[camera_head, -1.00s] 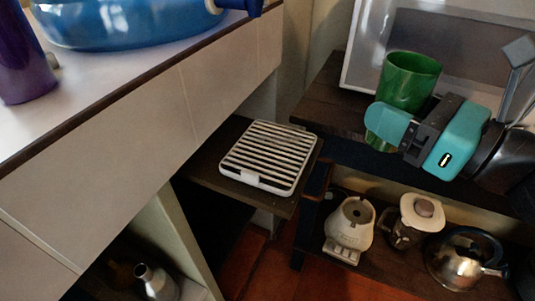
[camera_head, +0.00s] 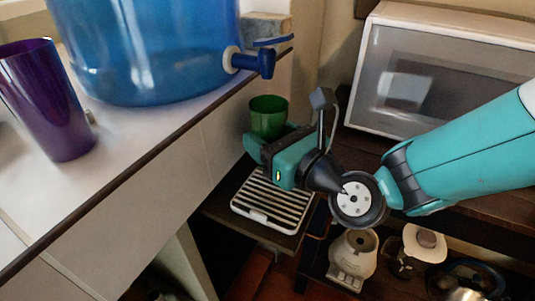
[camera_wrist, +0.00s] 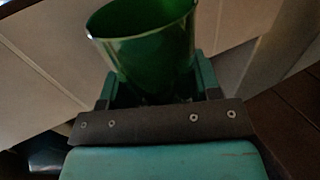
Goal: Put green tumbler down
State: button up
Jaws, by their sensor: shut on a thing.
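The green tumbler (camera_head: 268,115) is upright, held in my gripper (camera_head: 262,138) above the back of a small shelf with a white slatted rack. In the wrist view the tumbler (camera_wrist: 150,50) stands between the two teal fingers (camera_wrist: 155,88), its open rim at the top. It looks empty as far as I can see inside. My gripper is shut on it. The tumbler's lower part is hidden behind the gripper in the head view.
The white slatted rack (camera_head: 272,203) lies on the small shelf. A counter to the left holds a purple tumbler (camera_head: 48,100) and a large blue water container (camera_head: 150,50) with a tap. A microwave (camera_head: 430,70) stands at the right. Below are a blender base (camera_head: 352,258) and a kettle (camera_head: 468,281).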

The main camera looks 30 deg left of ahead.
notch_tip(320, 180, down, 5)
jog(key=shift+f+b, duration=0.1)
jog(key=shift+b, duration=1)
jog(key=shift+a+f, duration=0.1)
jog(key=shift+a, duration=0.1)
jog(key=shift+f, duration=0.15)
jog(key=o, duration=1.1)
